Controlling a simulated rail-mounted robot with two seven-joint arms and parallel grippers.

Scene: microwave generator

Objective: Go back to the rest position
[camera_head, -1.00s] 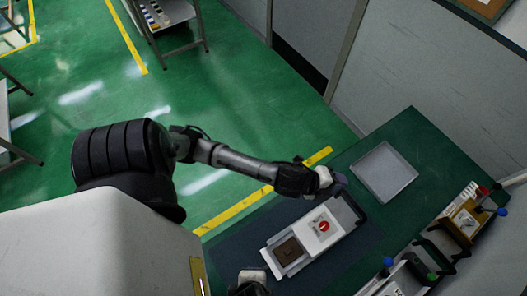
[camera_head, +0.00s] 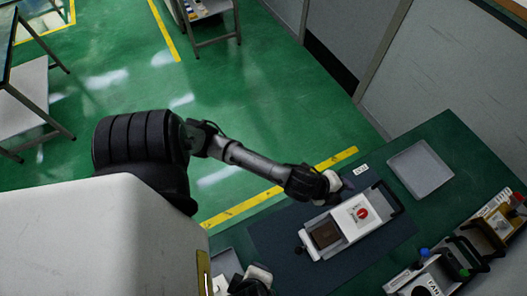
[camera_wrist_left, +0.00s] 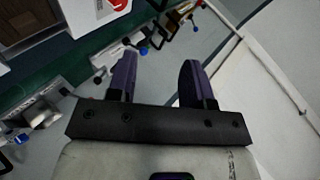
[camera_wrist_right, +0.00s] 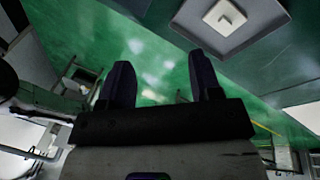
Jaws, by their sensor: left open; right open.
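The device's dark brown square part (camera_wrist_left: 22,22) shows at the top left there. My right gripper (camera_wrist_right: 162,80) shows in the right wrist view, with its two fingers apart and empty. In the head view, its fingers cannot be made out.
The device stands on a dark mat (camera_head: 285,262) on the green table (camera_head: 445,140). An empty grey tray (camera_head: 420,170) lies farther back. Several tools and fixtures with coloured knobs (camera_head: 470,250) line the right side. Open green floor (camera_head: 200,60) lies left of the table.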

